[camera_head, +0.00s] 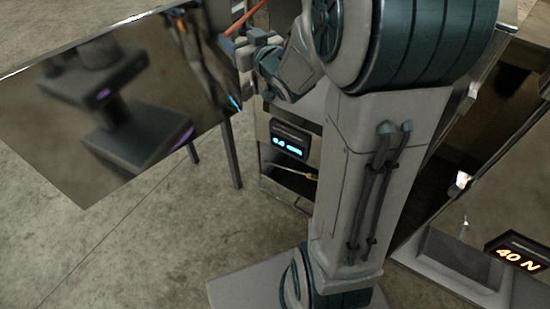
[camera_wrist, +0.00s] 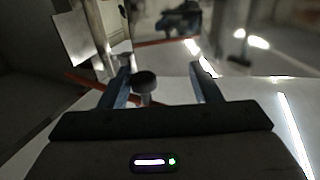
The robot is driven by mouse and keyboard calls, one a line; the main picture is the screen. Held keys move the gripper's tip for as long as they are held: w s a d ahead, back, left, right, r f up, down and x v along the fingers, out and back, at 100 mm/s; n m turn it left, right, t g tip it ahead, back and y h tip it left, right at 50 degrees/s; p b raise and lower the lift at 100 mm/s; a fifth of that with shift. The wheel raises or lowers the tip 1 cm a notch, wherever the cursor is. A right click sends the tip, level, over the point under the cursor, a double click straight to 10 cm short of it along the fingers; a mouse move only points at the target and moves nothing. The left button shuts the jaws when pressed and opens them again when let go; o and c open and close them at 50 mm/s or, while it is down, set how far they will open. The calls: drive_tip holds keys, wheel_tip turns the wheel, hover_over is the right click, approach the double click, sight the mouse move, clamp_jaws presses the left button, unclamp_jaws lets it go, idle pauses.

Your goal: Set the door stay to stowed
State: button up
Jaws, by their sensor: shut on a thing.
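A thin orange-red rod, which I take to be the door stay (camera_head: 244,18), shows at the top of the head view beside my gripper (camera_head: 242,46). In the wrist view parts of an orange-red bar (camera_wrist: 88,80) show left of and beyond my gripper (camera_wrist: 160,68). A dark round knob (camera_wrist: 145,82) stands between the fingers, nearer the left one. My gripper is shut on the stay, with its fingers still well apart; the exact contact is hard to see. The stay's far end and mount are hidden.
A large mirror-like door panel (camera_head: 75,160) fills the left of the head view. A cabinet with a blue-lit display (camera_head: 289,139) stands behind my arm. A box reading 40 N (camera_head: 518,255) is at lower right. Concrete floor (camera_head: 130,245) is clear at lower left.

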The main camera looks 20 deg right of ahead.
drive_tip(key=s, duration=0.6)
drive_tip(key=s+d+f+m+g+h+b, duration=0.25)
drive_tip(key=f+g+h+b, duration=0.4)
drive_tip(key=f, duration=0.75)
drive_tip(key=s+a+f+g+y+b, duration=0.1)
drive_tip(key=s+f+g+b, duration=0.4)
drive_tip(key=s+f, duration=0.6)
drive_tip(key=shift+s+a+f+b, duration=0.3)
drive_tip(key=shift+f+b, duration=0.1)
drive_tip(key=shift+b, duration=0.85)
drive_tip(key=shift+g, duration=0.25)
